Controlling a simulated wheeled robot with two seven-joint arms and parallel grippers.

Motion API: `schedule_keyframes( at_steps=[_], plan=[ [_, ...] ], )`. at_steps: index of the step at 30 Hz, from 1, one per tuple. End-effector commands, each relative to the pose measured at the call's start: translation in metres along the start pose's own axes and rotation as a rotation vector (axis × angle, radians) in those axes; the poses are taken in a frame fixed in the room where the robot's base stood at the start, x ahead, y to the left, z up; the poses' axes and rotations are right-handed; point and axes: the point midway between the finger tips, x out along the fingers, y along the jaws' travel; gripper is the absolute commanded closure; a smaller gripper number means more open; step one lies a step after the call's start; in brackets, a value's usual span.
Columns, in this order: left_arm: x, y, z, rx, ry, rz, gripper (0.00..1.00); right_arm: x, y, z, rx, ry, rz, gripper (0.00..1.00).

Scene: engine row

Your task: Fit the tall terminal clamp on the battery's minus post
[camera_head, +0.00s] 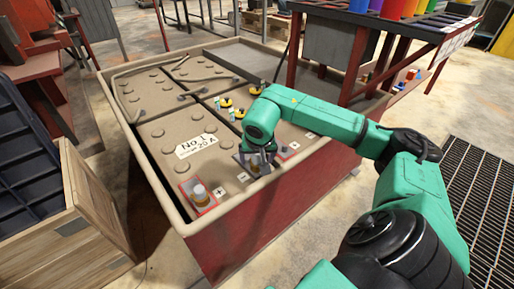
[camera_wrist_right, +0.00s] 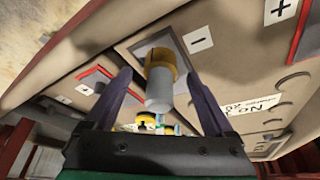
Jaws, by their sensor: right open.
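My right gripper (camera_head: 257,166) is open over the near part of the battery (camera_head: 158,102). In the right wrist view its fingers (camera_wrist_right: 159,76) stand apart on either side of a grey cylinder with a brass collar (camera_wrist_right: 160,82). This looks like the tall terminal clamp on the minus post; I cannot tell clamp from post. It stands over a grey square pad beside a minus label (camera_wrist_right: 202,43). My left gripper is not in view.
Several small yellow-and-black pieces (camera_head: 240,114) lie on the battery top beyond my gripper. A raised rim (camera_head: 152,178) surrounds the battery top. A wooden crate (camera_head: 93,210) stands at left, and a red-framed bench (camera_head: 362,45) with coloured bins stands behind at right.

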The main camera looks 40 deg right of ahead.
Motion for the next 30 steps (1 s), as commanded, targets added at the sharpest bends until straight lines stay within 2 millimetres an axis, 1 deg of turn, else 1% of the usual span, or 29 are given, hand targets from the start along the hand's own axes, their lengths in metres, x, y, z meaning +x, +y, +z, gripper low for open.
schedule_keyframes(
  at_steps=[2,5,8,9,12,15,18,21,30],
  plan=[
    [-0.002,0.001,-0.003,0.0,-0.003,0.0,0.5,-0.008,0.0,-0.001,0.0,0.002,-0.001,0.12],
    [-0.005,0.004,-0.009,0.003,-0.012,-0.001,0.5,-0.028,0.0,-0.003,-0.002,0.004,-0.001,0.12],
    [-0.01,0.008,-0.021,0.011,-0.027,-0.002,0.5,-0.057,0.0,-0.004,-0.002,0.006,-0.001,0.12],
    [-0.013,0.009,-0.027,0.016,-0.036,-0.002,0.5,-0.069,0.0,-0.003,-0.002,0.005,-0.001,0.12],
    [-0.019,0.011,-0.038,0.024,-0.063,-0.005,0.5,-0.1,0.0,-0.004,-0.002,0.007,-0.002,0.12],
    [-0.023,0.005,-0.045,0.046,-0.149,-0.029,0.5,-0.126,0.0,-0.003,-0.001,0.005,-0.002,0.12],
    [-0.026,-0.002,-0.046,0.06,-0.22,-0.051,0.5,-0.139,0.0,-0.002,0.0,0.003,-0.002,0.12],
    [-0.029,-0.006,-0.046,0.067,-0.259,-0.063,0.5,-0.145,0.0,-0.001,0.0,0.003,-0.001,0.12],
    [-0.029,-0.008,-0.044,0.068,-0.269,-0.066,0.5,-0.145,0.0,0.0,0.0,0.002,-0.001,0.12]
  ],
)
